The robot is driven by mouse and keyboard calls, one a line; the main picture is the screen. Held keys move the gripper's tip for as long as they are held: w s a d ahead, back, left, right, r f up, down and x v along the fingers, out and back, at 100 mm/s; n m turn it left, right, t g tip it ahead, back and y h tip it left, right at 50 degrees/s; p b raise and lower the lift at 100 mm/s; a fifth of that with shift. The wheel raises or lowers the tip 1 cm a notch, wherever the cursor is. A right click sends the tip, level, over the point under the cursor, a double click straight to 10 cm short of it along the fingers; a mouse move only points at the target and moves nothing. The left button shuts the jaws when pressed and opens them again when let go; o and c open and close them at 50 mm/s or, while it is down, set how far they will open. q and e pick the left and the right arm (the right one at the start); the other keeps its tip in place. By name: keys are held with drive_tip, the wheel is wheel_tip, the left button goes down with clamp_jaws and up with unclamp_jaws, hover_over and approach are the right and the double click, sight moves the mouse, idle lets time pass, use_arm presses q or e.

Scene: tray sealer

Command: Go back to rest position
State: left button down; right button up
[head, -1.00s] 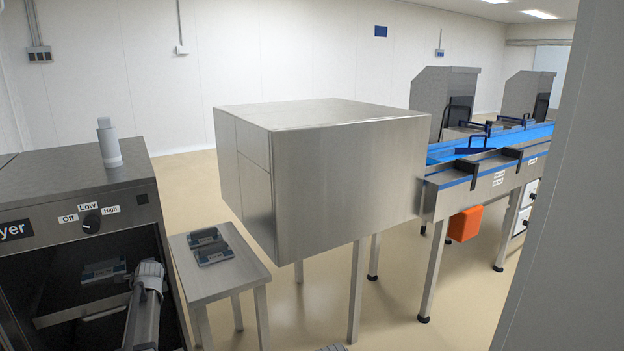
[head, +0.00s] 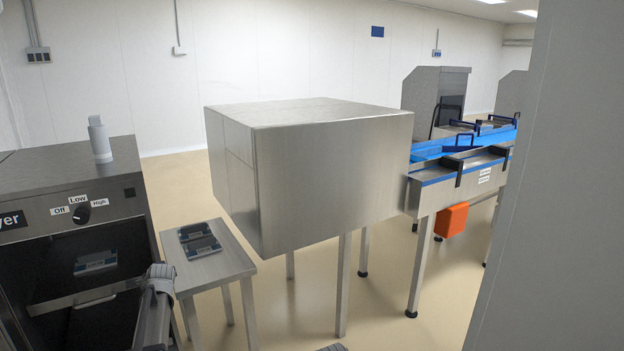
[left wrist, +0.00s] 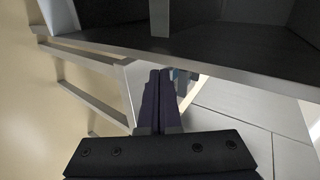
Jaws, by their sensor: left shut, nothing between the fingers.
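My left gripper (left wrist: 160,76) shows in the left wrist view, its two dark fingers closed together with nothing between them. It is close to the dryer cabinet's dark opening (left wrist: 240,45). The head view shows only part of my left arm at the lower left, in front of the cabinet (head: 72,160); the gripper cannot be made out there. My right gripper is not in view.
A small steel table (head: 226,265) with two dark trays (head: 199,241) stands beside the cabinet. A large steel box on legs (head: 330,185) fills the middle. A blue conveyor (head: 432,150) lies beyond it. A grey panel (head: 560,200) blocks the right side.

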use_arm(q)
drive_tip(key=s+d+f+n+g+h, duration=0.2)
drive_tip(key=s+d+f, duration=0.2)
drive_tip(key=s+d, duration=0.7)
drive_tip(key=s+d+f+n+g+h, duration=0.25)
drive_tip(key=s+d, duration=0.25)
drive_tip(key=d, duration=1.2)
drive_tip(key=s+d+f+n+g, duration=0.1)
drive_tip(key=s+d+g, duration=0.1)
drive_tip(key=s+d, duration=0.45)
drive_tip(key=s+d+f+n+g, duration=0.1)
drive_tip(key=s+d, duration=0.2)
drive_tip(key=s, duration=0.6)
drive_tip(key=s+d+f+n+g, duration=0.15)
drive_tip(key=s+d, duration=0.25)
drive_tip(key=s, duration=0.4)
wheel_tip(320, 180, up, 16)
drive_tip(key=p, duration=1.5)
drive_tip(key=shift+s+d+f+m+g, duration=0.2)
drive_tip(key=shift+s+f+m+g, duration=0.1)
drive_tip(key=shift+s+g, duration=0.1)
drive_tip(key=shift+a, duration=0.1)
